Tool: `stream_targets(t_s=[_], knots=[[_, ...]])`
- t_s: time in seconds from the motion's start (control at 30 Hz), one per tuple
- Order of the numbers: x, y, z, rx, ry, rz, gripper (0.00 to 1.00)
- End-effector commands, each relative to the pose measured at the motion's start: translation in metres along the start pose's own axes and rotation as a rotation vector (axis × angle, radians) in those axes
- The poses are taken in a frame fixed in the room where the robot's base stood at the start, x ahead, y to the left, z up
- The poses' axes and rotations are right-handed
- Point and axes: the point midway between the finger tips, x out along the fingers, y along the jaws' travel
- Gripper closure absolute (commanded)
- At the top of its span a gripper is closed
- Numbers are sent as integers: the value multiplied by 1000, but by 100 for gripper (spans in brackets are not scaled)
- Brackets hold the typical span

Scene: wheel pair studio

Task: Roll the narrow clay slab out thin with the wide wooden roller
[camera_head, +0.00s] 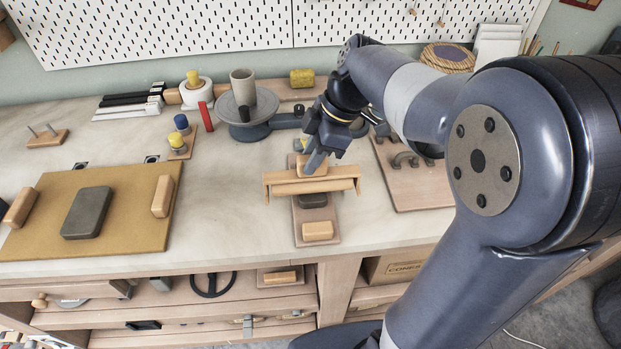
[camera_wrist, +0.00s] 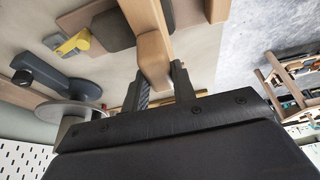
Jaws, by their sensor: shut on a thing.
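The wide wooden roller (camera_head: 340,185) lies crosswise over a narrow wooden board, with its block handle on top. My gripper (camera_head: 315,160) is shut on that handle; the wrist view shows the handle (camera_wrist: 155,72) between both fingers and part of the roller's bar (camera_wrist: 146,14). The narrow clay slab (camera_head: 313,201) is dark grey and lies on the board (camera_head: 313,215). The roller hides its middle, and I cannot tell whether the roller touches it. Part of the slab also shows in the wrist view (camera_wrist: 112,31).
A tan mat (camera_head: 40,195) at left bears a wider grey slab (camera_head: 87,213) and wooden handles. A turntable (camera_head: 233,106) with a clay cup stands behind. A board with arched handles (camera_head: 425,185) lies to the right. Bare tabletop (camera_head: 220,200) lies left of the narrow board.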

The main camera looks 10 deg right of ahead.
Motion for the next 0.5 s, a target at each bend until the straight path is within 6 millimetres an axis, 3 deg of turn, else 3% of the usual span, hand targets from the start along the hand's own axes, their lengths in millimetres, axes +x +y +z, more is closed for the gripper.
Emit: stream_targets(t_s=[0.2,0.5], knots=[[-1,19,0,0,0,1,100],[-1,23,0,0,0,2,100]])
